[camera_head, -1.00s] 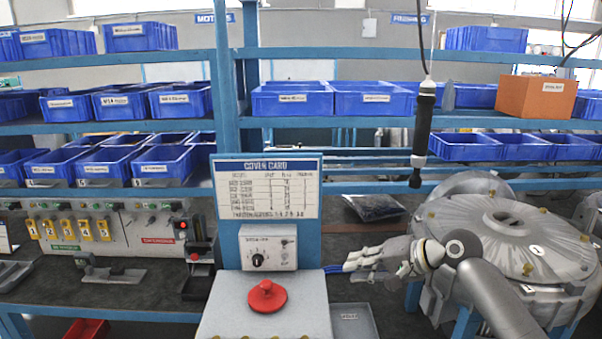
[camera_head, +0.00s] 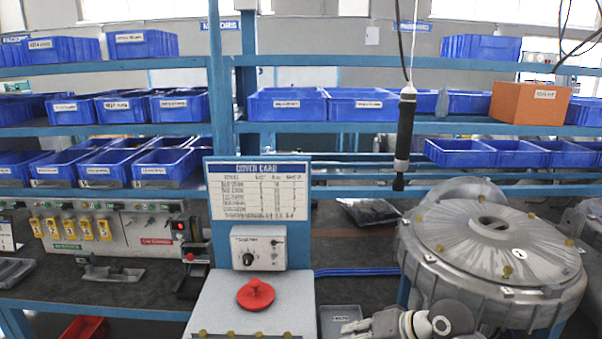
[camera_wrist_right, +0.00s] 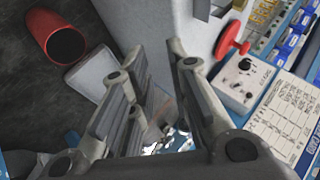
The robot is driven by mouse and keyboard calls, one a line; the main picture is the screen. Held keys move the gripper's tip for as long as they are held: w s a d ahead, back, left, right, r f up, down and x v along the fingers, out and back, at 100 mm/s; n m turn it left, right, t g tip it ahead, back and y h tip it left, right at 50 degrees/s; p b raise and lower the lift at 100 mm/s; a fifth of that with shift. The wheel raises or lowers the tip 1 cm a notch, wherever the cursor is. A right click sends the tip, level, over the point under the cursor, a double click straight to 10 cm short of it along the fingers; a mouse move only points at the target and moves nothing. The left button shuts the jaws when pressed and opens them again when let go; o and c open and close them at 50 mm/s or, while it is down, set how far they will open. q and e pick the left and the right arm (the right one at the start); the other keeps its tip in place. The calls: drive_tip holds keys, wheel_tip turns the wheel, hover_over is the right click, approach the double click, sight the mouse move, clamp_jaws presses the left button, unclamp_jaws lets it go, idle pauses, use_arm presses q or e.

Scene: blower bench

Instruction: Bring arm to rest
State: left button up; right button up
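My right arm shows at the bottom edge of the head view, right of the pedestal with the red knob. Its grey gripper (camera_head: 352,328) is low there and partly cut off by the frame. In the right wrist view the two fingers of the gripper (camera_wrist_right: 158,62) stand apart with a gap between them, and nothing is held. My left arm and gripper are not in view.
The grey pedestal with a red knob (camera_head: 255,294) stands left of the gripper, with a control box (camera_head: 258,247) and cover card (camera_head: 258,190) behind. The round blower housing (camera_head: 495,245) is at right. A black hanging tool (camera_head: 404,135) dangles above. A red container (camera_wrist_right: 58,35) shows in the wrist view.

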drive_tip(key=s+f+n+h, duration=0.2)
drive_tip(key=s+f, duration=0.6)
drive_tip(key=s, duration=0.1)
drive_tip(key=s+d+f+n+g+h, duration=0.1)
drive_tip(key=s+d+h, duration=0.15)
drive_tip(key=s, duration=0.55)
drive_tip(key=s+d+f+h, duration=0.1)
drive_tip(key=s+d+f, duration=0.1)
drive_tip(key=s+d, duration=0.35)
drive_tip(key=s+d+f+n+g+h, duration=0.1)
drive_tip(key=s+h, duration=0.1)
drive_tip(key=s, duration=0.8)
wheel_tip(320, 180, down, 30)
drive_tip(key=g+b, duration=0.1)
drive_tip(key=b, duration=0.3)
use_arm(q)
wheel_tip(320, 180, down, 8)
drive_tip(key=b, duration=0.3)
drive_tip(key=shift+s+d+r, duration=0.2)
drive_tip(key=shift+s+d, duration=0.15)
use_arm(e)
drive_tip(key=s+d+f+g, duration=0.1)
drive_tip(key=s+d+f, duration=0.2)
drive_tip(key=s+f, duration=1.4)
wheel_tip(320, 180, down, 3)
drive_tip(key=shift+s+f+g, duration=0.15)
drive_tip(key=shift+s+g, duration=0.15)
drive_tip(key=shift+s, duration=0.05)
